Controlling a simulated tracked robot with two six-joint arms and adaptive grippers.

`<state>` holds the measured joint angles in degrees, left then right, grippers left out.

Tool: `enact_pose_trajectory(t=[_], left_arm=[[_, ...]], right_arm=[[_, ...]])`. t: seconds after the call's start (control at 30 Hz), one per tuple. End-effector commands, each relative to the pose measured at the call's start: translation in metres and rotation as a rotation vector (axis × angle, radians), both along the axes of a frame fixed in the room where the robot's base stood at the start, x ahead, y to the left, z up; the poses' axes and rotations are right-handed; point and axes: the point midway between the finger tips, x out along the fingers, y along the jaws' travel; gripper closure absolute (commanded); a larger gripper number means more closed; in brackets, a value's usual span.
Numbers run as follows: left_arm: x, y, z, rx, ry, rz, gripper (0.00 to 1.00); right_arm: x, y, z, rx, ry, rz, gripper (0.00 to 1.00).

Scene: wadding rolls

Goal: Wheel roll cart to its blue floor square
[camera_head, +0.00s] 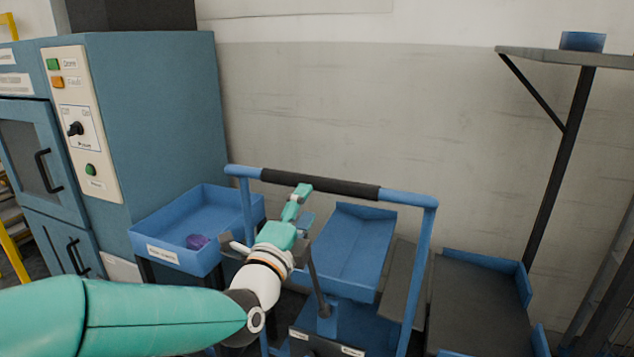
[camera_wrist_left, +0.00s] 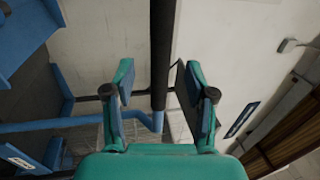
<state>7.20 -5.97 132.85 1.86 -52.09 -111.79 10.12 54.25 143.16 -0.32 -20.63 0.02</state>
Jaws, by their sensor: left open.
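The roll cart has a blue tube frame (camera_head: 421,260) and a push bar with a black grip (camera_head: 320,186), standing in front of the wall. My left gripper (camera_head: 303,206) is at the black grip, left of the bar's middle. In the left wrist view my left gripper (camera_wrist_left: 160,92) is open. The black grip (camera_wrist_left: 162,45) runs between its two fingers in the picture, with a gap on each side; how deep it sits between them I cannot tell. No blue floor square shows. My right gripper is not in view.
A blue machine (camera_head: 165,110) with a control panel stands at the left.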

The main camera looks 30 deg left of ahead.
Motion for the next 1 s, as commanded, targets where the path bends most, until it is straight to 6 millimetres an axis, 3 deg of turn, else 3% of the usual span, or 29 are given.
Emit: enact_pose_trajectory(t=[0.1, 0.33, 0.8, 1.0], left_arm=[[0.025, 0.006, 0.005, -0.001, 0.001, 0.001, 0.44], [0.058, 0.014, 0.012, -0.002, 0.000, 0.001, 0.44], [0.069, 0.018, 0.014, -0.001, 0.001, 0.001, 0.44], [0.069, 0.018, 0.014, -0.001, 0.001, 0.001, 0.78]], right_arm=[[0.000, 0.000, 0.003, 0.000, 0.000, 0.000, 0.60], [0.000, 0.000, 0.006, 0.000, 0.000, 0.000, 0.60], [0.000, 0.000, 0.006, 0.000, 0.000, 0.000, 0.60], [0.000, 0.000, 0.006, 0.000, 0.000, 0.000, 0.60]])
